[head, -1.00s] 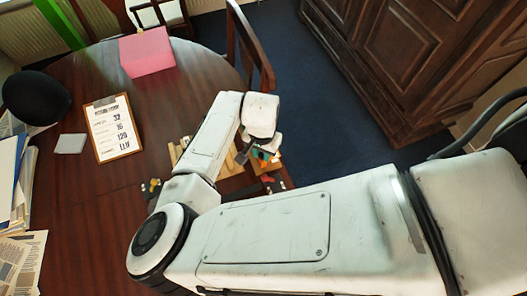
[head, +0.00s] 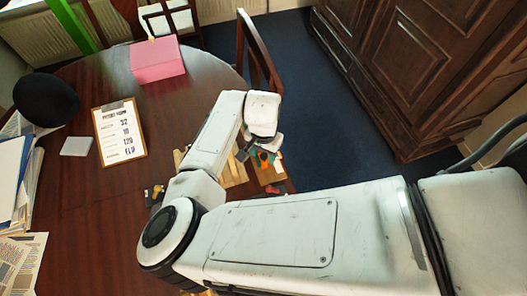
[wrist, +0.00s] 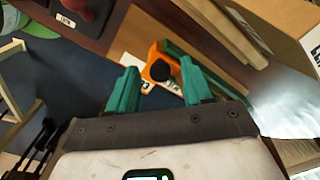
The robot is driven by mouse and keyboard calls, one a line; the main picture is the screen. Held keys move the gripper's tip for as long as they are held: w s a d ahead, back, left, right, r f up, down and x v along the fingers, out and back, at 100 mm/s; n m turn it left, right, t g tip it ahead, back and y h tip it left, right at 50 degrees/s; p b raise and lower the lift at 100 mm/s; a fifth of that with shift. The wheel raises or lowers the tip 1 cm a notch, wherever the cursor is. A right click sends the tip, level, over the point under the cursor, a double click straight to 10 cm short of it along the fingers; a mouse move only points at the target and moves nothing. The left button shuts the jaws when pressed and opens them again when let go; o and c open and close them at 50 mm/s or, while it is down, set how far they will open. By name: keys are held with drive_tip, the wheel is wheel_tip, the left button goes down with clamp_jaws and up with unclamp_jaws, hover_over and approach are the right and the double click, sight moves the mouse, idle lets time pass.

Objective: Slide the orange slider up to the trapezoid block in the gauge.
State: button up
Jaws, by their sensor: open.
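The orange slider (wrist: 153,58) with a black round knob shows in the wrist view, between and just beyond the teal fingertips of my gripper (wrist: 160,71). The fingers are apart, one on each side of it; I cannot tell whether either touches it. In the head view my gripper (head: 262,152) is over the table's right edge, and a bit of orange shows by it. I cannot make out the trapezoid block or the gauge's full outline.
Wooden pieces (head: 236,172) lie beside my arm on the round dark table (head: 85,200). A clipboard (head: 121,132), a pink box (head: 157,60) and papers are farther left. A chair (head: 258,55) stands behind the table's right edge.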

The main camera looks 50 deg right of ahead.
drive_tip(key=shift+r, duration=0.15)
wheel_tip(320, 180, up, 11)
drive_tip(key=b, duration=0.1)
drive_tip(key=shift+f, duration=0.2)
drive_tip(key=shift+c, duration=0.4)
